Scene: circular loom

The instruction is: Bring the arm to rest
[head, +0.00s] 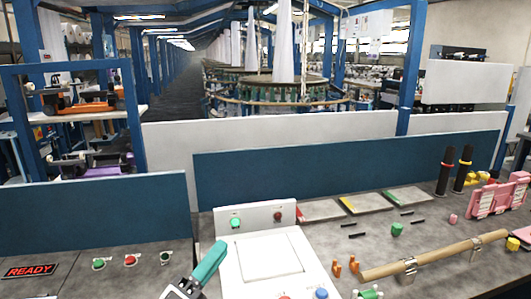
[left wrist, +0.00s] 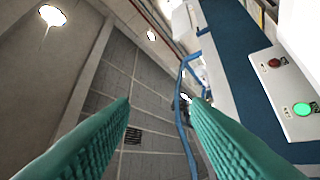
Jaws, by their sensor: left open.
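My left gripper (head: 212,262) comes in at the bottom of the head view, with its teal finger tilted up and to the right. It is just left of a white control box and over the grey bench; I cannot tell whether it touches the box. In the left wrist view the two ribbed teal fingers (left wrist: 160,103) stand wide apart with nothing between them. My right gripper is not in view.
Blue panels (head: 330,160) edge the bench behind. Left are buttons (head: 130,260) and a READY sign (head: 30,270).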

